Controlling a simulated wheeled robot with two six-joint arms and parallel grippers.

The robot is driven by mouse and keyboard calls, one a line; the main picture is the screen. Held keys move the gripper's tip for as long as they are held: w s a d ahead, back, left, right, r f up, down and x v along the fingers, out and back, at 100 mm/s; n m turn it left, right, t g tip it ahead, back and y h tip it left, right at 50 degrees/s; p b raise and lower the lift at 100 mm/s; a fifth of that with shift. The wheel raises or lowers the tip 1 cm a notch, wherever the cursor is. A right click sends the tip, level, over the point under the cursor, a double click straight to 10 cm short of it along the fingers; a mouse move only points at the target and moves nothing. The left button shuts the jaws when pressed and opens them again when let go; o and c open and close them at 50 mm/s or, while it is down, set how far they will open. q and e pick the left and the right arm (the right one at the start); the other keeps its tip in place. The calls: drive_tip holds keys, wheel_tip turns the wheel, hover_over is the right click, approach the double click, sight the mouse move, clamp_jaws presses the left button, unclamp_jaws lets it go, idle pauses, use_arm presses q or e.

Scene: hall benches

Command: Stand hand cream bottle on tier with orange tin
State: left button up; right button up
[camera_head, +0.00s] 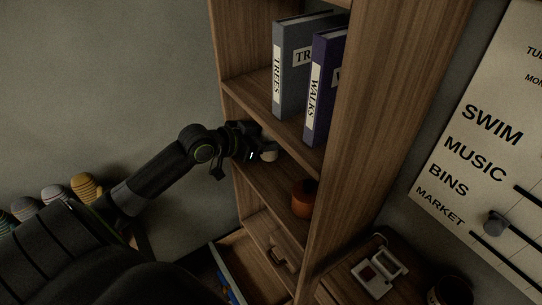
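The orange tin (303,198) stands on the middle tier (265,190) of the wooden shelf unit, near its right side. My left gripper (264,148) reaches into this same tier from the left, under the shelf with the binders. A small pale object (269,154), perhaps the hand cream bottle, shows at its fingertips, left of and behind the tin and apart from it. The fingers hide most of it, so I cannot tell whether they grip it or whether it touches the board. My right gripper is out of view.
A grey binder (293,70) and a purple binder (322,88) stand on the tier above. Below are a drawer front (277,251) and an open drawer (228,262). Several knitted items (54,194) are at left. A wall calendar (485,140) hangs at right.

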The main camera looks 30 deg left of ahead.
sight(271, 158)
use_arm(q)
wheel_tip(271, 158, down, 6)
drive_tip(key=shift+w+r+p, duration=0.1)
drive_tip(key=shift+p, duration=0.5)
drive_tip(key=shift+w+d+f+p, duration=0.1)
drive_tip(key=shift+w+f+p, duration=0.05)
drive_tip(key=shift+f+p, duration=0.15)
drive_tip(key=shift+w+f, duration=0.1)
drive_tip(key=shift+f, duration=0.2)
drive_tip(key=shift+f, duration=0.1)
drive_tip(key=o, duration=1)
